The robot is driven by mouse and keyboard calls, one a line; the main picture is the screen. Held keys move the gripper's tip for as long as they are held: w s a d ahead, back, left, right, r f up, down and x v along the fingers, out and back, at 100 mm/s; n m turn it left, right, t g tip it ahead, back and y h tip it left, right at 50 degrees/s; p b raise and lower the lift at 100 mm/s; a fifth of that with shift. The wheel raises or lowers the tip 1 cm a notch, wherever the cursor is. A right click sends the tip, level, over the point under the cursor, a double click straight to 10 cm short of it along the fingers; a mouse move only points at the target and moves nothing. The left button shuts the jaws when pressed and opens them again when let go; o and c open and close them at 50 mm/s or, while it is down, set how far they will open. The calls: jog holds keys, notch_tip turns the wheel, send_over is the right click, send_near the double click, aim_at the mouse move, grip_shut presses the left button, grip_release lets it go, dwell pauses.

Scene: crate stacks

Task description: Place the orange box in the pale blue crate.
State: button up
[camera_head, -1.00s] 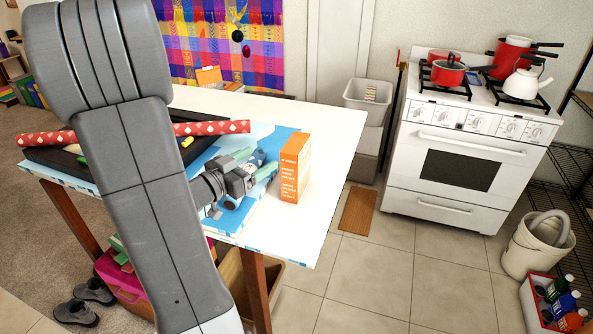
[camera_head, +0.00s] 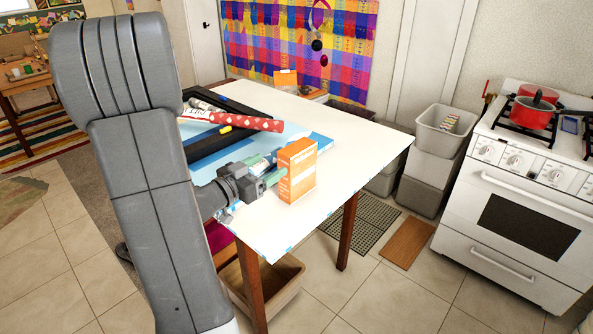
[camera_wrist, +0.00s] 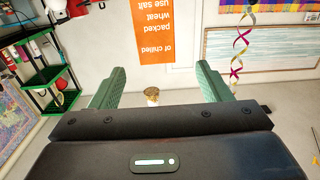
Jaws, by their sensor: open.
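The orange box (camera_head: 291,179) with white print stands upright on the white table, near its front edge. My gripper (camera_head: 272,174) is at the left of the box, its green fingers pointing toward it and partly hidden by it. In the wrist view the box (camera_wrist: 158,30) shows beyond the open fingers (camera_wrist: 160,80), lined up with the gap between them; I cannot tell whether they touch it. No crate looks clearly pale blue. A pale grey open crate (camera_head: 436,140), holding a small item, tops a stack beside the stove.
The white table (camera_head: 365,150) has bare space right of the box. A red patterned roll (camera_head: 255,123) and black trays lie behind my gripper. A tan bin (camera_head: 290,285) is under the table. The white stove (camera_head: 520,215) stands at the right, with a brown mat (camera_head: 408,245) on the floor.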

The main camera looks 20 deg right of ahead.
aim_at(293, 148)
jog(key=p+x, duration=0.2)
jog(key=x, duration=0.8)
jog(key=shift+s+d, duration=0.15)
jog(key=shift+s, duration=0.05)
grip_shut()
